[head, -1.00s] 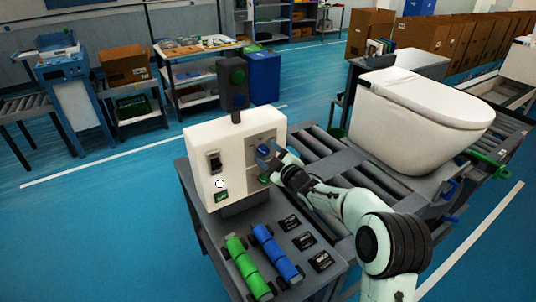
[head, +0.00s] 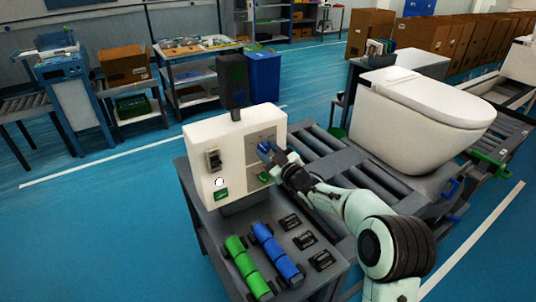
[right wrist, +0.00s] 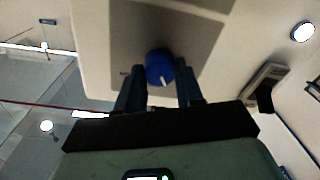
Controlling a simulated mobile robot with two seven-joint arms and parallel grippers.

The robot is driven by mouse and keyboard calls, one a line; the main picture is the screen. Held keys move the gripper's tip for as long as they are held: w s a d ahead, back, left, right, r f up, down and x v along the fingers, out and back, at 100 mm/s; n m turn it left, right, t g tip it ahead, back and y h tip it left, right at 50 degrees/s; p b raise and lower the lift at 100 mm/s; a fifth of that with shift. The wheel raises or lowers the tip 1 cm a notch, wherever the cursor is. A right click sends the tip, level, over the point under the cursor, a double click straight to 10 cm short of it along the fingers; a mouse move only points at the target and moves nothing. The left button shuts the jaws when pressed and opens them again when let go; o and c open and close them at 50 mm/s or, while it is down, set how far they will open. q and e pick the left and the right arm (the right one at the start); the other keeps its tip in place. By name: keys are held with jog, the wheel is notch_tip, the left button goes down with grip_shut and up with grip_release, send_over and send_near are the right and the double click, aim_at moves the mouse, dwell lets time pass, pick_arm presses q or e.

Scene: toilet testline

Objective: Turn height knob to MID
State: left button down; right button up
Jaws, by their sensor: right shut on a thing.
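The height knob is a round blue knob on the front of a white control box (head: 225,145). It shows in the right wrist view (right wrist: 160,66) with a white pointer mark on its face. My right gripper (head: 268,156) reaches the box from the right in the head view. In the right wrist view its two dark fingers (right wrist: 160,84) are on either side of the knob, shut on it. The fingers partly hide the knob in the head view. The position labels are too small to read. My left gripper is not in view.
A dark switch (head: 213,160) and a green button (head: 221,194) are on the box's left. A dark signal post (head: 233,82) rises above it. Green (head: 245,265) and blue (head: 277,252) cylinders lie on the bench in front. A white toilet (head: 420,110) stands on the conveyor at right.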

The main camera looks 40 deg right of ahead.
jog(key=m, duration=0.3)
jog(key=shift+m, duration=0.3)
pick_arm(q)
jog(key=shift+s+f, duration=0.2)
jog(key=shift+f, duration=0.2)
pick_arm(e)
jog(key=shift+m, duration=1.3)
pick_arm(q)
jog(key=shift+b, duration=0.3)
pick_arm(e)
jog(key=shift+m, duration=0.3)
jog(key=o, duration=1)
jog(key=shift+o, duration=0.2)
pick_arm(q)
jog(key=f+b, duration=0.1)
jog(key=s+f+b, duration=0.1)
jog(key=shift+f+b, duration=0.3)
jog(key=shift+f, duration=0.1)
pick_arm(e)
jog(key=s+a, duration=0.1)
jog(key=s, duration=1.2)
jog(key=shift+s+f+h, duration=0.2)
jog(key=shift+f+h, duration=0.1)
jog(key=shift+f, duration=0.05)
